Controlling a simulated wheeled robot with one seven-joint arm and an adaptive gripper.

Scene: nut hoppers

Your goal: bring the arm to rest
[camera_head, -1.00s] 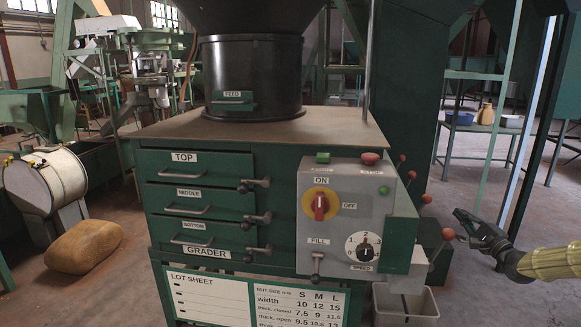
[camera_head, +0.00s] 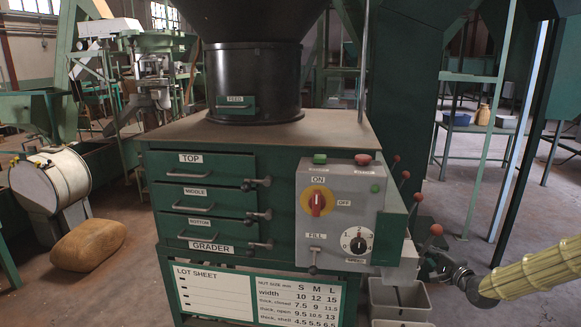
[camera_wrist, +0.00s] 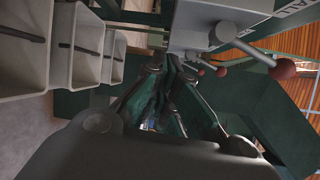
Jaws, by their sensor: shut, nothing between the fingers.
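My gripper (camera_head: 430,266) is at the right side of the green grader (camera_head: 275,200), just below the lowest red-knobbed lever (camera_head: 437,230). Its dark fingers are shut and empty. In the head view the fingertips lie close to the grader's side and partly merge with it; I cannot tell whether they touch. My arm reaches in from the right edge. In the wrist view the gripper (camera_wrist: 168,75) points along the grader's side, with red-knobbed levers to its right and bins to its left.
Pale bins (camera_head: 400,296) stand low under the grader's right side; they also show in the wrist view (camera_wrist: 75,50). The control panel (camera_head: 340,215) is left of the gripper. Green posts and a shelf (camera_head: 470,130) stand behind. Open floor lies at right.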

